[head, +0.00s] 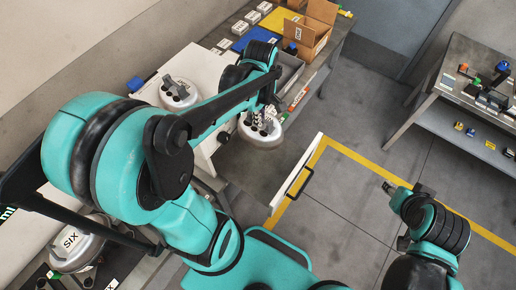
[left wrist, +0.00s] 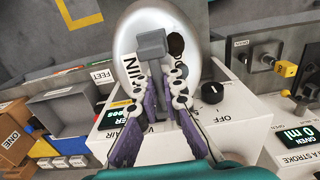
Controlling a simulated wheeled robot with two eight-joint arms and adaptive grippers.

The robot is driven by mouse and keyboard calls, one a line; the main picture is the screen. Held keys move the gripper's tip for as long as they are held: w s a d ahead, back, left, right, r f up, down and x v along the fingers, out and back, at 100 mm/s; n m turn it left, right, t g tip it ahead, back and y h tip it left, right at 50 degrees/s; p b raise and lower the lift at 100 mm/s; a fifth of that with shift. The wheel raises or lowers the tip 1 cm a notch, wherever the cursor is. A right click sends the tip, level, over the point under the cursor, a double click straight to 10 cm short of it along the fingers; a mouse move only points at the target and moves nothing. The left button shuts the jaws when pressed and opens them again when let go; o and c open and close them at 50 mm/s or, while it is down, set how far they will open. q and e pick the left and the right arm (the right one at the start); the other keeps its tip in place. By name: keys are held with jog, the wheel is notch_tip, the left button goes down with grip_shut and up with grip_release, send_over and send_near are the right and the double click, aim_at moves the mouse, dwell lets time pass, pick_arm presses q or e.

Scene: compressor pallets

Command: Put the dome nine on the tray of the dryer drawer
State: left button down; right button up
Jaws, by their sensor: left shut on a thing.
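The dome nine (left wrist: 133,40), pale and rounded with "NIN" lettering showing, is in my left gripper (left wrist: 167,85). The purple-backed fingers are shut on its grey T-shaped top part. In the head view the dome (head: 246,133) hangs under my left gripper (head: 266,118), near the inner end of the pulled-out dryer drawer. The drawer's white front (head: 298,178) with a black handle is at its right end. The drawer's grey tray (head: 245,172) shows bare, partly hidden by my left arm. My right gripper (head: 387,187) is small, low right, away from the drawer; its fingers are unclear.
Another dome (head: 178,93) stands on a white unit behind my left arm. The dome six (head: 75,244) is at the lower left. A workbench (head: 455,85) stands at right. Floor right of the drawer is clear.

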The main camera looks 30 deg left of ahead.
aim_at(260, 129)
pick_arm(q)
jog(key=shift+w+a+f+b, duration=0.15)
jog(key=shift+w+f+b, duration=0.1)
jog(key=shift+f, duration=0.1)
jog(key=shift+w+a+f+b, duration=0.1)
jog(key=shift+a+f+b, duration=0.05)
jog(key=shift+f+b, duration=0.15)
jog(key=shift+s+d+f+b, duration=0.1)
jog(key=shift+f+b, duration=0.2)
jog(key=shift+f, duration=0.05)
jog(key=shift+s+d+f+b, duration=0.45)
jog(key=shift+s+d+b, duration=0.15)
jog(key=shift+b, duration=0.2)
jog(key=f+b, duration=0.2)
jog(key=a+f+b, duration=0.1)
jog(key=shift+w+f, duration=0.35)
jog(key=shift+w, duration=0.05)
jog(key=f+b, duration=0.3)
jog(key=shift+s+d, duration=0.2)
jog(key=shift+d, duration=0.05)
jog(key=shift+f+b, duration=0.2)
jog(key=shift+b, duration=0.15)
notch_tip(260, 129, down, 10)
jog(key=b, duration=0.3)
jog(key=shift+w, duration=0.1)
pick_arm(e)
notch_tip(260, 129, down, 13)
jog(key=shift+s+d+f, duration=0.1)
